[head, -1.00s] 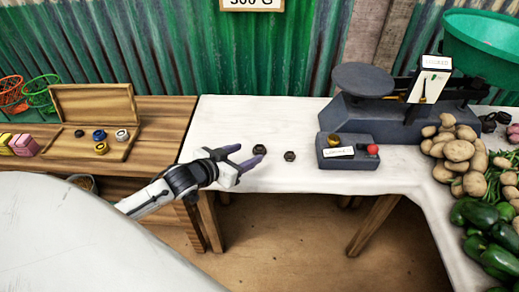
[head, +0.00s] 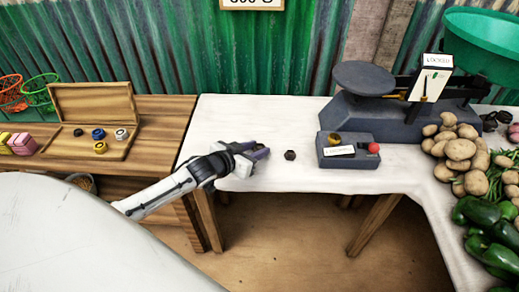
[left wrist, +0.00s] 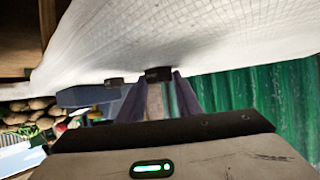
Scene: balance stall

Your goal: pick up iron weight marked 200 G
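Two small dark weights are on the white-topped table; their markings are too small to read. My left gripper (head: 259,151) is at the left one (head: 262,146), with a finger on each side, and its fingers partly hide it. In the left wrist view this weight (left wrist: 158,74) sits between the fingertips, which appear to close against its sides. It looks to be at table level. The other dark weight (head: 290,155) stands just right of the gripper, apart from it, and shows in the left wrist view (left wrist: 115,81). My right gripper is not in view.
A grey box (head: 348,158) with a red knob stands to the right, before a balance scale (head: 400,118). Potatoes (head: 460,150) and green peppers (head: 485,218) lie further right. An open wooden case (head: 95,104) with several weights is at left. The table behind the gripper is clear.

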